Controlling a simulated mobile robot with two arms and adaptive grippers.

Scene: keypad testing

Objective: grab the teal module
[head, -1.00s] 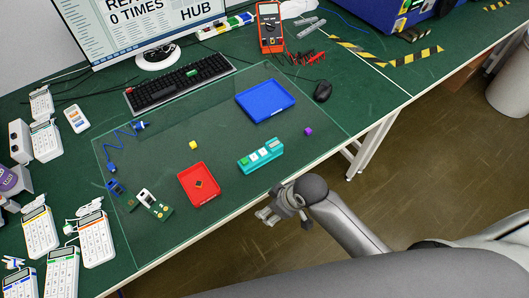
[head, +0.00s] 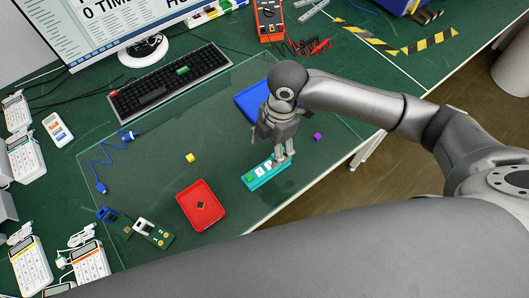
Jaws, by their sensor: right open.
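The teal module (head: 257,181) is a small teal block with white and green keys on top. It lies on the clear mat, right of the red tray. My right gripper (head: 283,158) points down at the module's right end, with its fingers open. The fingers overlap that end in the picture; I cannot tell whether they touch it. My left gripper is out of the picture.
The red tray (head: 213,212) holds a small dark piece. The blue tray (head: 245,101) is partly behind my right gripper. A purple cube (head: 318,137) lies to the right and a yellow cube (head: 190,158) to the left. Green boards (head: 154,233) lie left of the red tray.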

